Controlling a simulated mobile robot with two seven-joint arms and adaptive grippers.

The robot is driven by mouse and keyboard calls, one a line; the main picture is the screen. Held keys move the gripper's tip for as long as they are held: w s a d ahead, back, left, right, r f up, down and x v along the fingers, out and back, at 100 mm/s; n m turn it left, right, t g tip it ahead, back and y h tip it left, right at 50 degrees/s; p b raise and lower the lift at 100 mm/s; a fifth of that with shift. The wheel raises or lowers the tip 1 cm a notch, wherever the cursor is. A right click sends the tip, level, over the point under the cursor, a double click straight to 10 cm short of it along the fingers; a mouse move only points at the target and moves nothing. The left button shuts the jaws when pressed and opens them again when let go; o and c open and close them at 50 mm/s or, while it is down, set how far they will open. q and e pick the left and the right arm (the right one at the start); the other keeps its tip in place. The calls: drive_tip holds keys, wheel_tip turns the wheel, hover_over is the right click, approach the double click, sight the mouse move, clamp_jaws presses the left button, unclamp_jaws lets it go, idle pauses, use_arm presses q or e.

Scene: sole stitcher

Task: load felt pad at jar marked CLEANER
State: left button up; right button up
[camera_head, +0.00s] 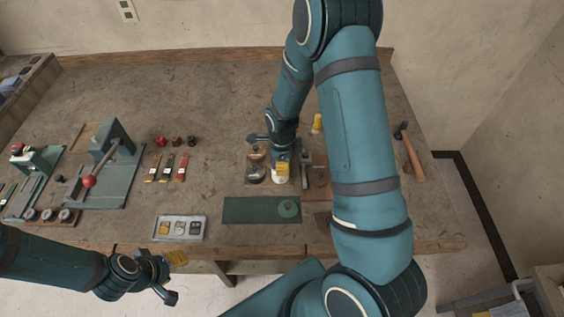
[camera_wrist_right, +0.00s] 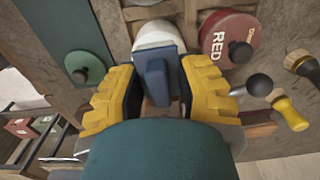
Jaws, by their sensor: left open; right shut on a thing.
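My right gripper (camera_wrist_right: 157,85) is shut on a blue-grey block-like handle (camera_wrist_right: 154,78); it also shows in the head view (camera_head: 282,168). I cannot see any felt on the handle's far end. A white round jar (camera_wrist_right: 157,36) is right beyond the handle, and shows in the head view just below the yellow fingers (camera_head: 280,179). No label is readable on it, and I cannot tell whether the held thing touches or enters it. My left gripper (camera_head: 177,257) is open and empty in front of the bench's front edge.
A red jar (camera_wrist_right: 222,35) marked RED stands beside the white one. A green knobbed lid (camera_head: 288,209) lies on the green mat (camera_head: 245,209). A tray (camera_head: 180,238) of small tins, several brushes (camera_head: 167,166), a press (camera_head: 113,140) and a hammer (camera_head: 411,152) are around.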

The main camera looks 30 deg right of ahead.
drive_tip(key=shift+f+b, duration=0.55)
drive_tip(key=shift+f, duration=0.05)
idle(1.8)
drive_tip(key=shift+r, duration=0.1)
drive_tip(key=shift+r+p, duration=1.75)
drive_tip(key=shift+r, duration=1.7)
drive_tip(key=shift+s+f, duration=0.1)
